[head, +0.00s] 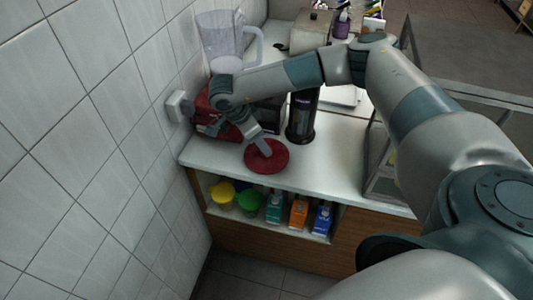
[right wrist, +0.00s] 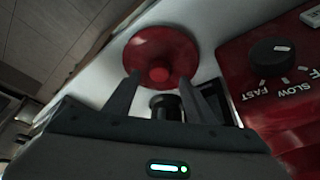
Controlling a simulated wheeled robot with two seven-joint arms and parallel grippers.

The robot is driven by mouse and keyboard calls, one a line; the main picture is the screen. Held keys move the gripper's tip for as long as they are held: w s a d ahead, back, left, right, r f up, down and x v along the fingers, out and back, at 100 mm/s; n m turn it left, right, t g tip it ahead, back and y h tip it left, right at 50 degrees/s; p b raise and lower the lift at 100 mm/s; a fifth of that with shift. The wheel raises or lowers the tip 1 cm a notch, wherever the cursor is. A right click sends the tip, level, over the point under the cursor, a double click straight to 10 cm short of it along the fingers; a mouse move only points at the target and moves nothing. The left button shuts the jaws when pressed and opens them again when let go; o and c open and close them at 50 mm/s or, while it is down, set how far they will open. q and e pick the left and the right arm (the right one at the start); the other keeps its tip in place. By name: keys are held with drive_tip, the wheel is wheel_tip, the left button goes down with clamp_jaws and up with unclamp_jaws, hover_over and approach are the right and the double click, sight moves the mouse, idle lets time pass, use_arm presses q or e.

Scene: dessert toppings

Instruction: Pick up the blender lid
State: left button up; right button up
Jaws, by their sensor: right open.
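The blender lid (head: 276,163) is a round red disc lying on the white counter near its front edge. In the right wrist view the lid (right wrist: 148,42) shows a raised round knob in its middle. My right gripper (head: 264,148) reaches down from above over the lid, hiding part of it. In the right wrist view my right gripper (right wrist: 159,80) is open, with its two fingertips on either side of the knob's near side and nothing held. Whether the fingers touch the lid is unclear. My left gripper is not in view.
The red blender base (right wrist: 272,85) with a black dial stands close beside the gripper. A clear jug (head: 222,36) stands behind. A black cylinder (head: 301,120) stands right of the lid. A tiled wall (head: 95,120) bounds the left.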

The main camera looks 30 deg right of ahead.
drive_tip(key=p+x, duration=0.1)
drive_tip(key=x, duration=0.1)
drive_tip(key=shift+s+d+f+p, duration=0.1)
drive_tip(key=shift+d+f+p, duration=0.15)
drive_tip(key=shift+d+p, duration=0.05)
drive_tip(key=shift+d+f, duration=0.15)
drive_tip(key=shift+f, duration=0.3)
clamp_jaws()
